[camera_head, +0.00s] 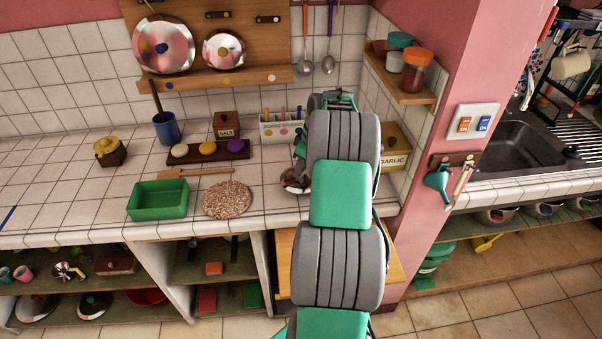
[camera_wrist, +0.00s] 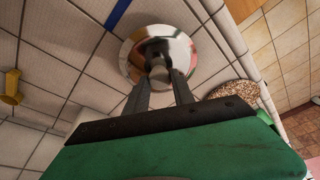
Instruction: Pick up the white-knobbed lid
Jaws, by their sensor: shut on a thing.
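A shiny round metal lid (camera_wrist: 180,50) lies under my gripper (camera_wrist: 159,78) in the wrist view. In the head view only a left part of the lid (camera_head: 291,183) shows at the counter, beside the cork mat. My arm covers the rest of it and the gripper there. I cannot tell whether the lid touches the tiles or is slightly raised.
The round cork mat (camera_head: 228,200) and a green tray (camera_head: 158,200) lie left of the lid. A garlic box (camera_head: 394,148) stands to the right, by the pink wall. Lids with blue (camera_head: 163,47) and yellow (camera_head: 224,50) knobs stand on the rack. The left counter has free tiles.

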